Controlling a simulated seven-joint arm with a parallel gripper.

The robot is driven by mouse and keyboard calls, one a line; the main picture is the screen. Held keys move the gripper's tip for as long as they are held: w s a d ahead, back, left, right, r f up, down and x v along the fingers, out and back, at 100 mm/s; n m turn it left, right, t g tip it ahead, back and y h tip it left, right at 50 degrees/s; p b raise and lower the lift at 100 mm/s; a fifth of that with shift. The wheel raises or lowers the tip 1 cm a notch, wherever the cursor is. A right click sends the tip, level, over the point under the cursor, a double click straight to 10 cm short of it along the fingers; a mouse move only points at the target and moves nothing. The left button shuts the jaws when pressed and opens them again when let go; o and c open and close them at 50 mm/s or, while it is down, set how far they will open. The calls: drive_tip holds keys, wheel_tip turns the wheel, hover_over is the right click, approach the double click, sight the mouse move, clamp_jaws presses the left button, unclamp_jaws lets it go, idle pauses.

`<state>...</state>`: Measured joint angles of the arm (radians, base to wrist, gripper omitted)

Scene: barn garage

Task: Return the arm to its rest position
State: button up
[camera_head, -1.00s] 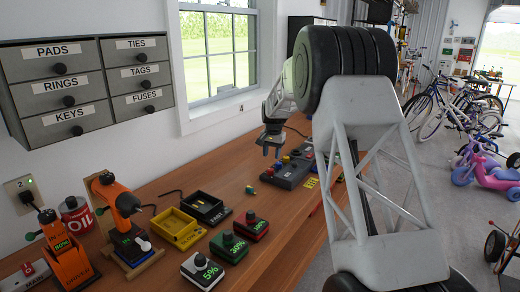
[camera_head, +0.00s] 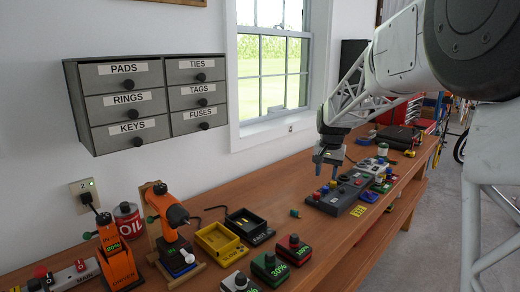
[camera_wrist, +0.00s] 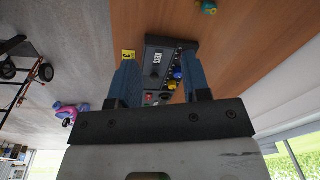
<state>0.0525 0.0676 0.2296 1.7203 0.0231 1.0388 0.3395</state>
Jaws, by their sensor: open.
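My gripper (camera_head: 328,158) hangs above the workbench (camera_head: 345,228), fingers pointing down, over the near end of a grey control box with coloured buttons (camera_head: 338,192). Its two fingers are apart with nothing between them. My arm comes in from the upper right of the head view, high over the bench. In the wrist view, the blue fingers of my gripper (camera_wrist: 162,78) frame the grey box (camera_wrist: 160,55) below, with a clear gap between fingers and box.
Batteries (camera_head: 270,268), a yellow tray (camera_head: 219,240), a black tray (camera_head: 248,226), orange drills (camera_head: 168,212) and a red oil can (camera_head: 128,219) stand on the left of the bench. Grey labelled drawers (camera_head: 148,100) hang on the wall beside the window (camera_head: 272,60). A small green item (camera_head: 295,213) lies near the box.

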drive_tip(key=s+a+r+n, duration=0.1)
drive_tip(key=s+r, duration=0.2)
drive_tip(key=s, duration=1.1)
drive_tip(key=s+a+f+n, duration=0.1)
drive_tip(key=s+f, duration=0.2)
drive_tip(key=s, duration=1.3)
drive_tip(key=s+a+f+n+t, duration=0.1)
drive_tip(key=s+f+n, duration=0.1)
drive_tip(key=s, duration=1.5)
drive_tip(key=shift+a+f+t, duration=0.15)
drive_tip(key=shift+f+t, duration=0.15)
drive_tip(key=shift+f, duration=0.15)
drive_tip(key=shift+s, duration=0.1)
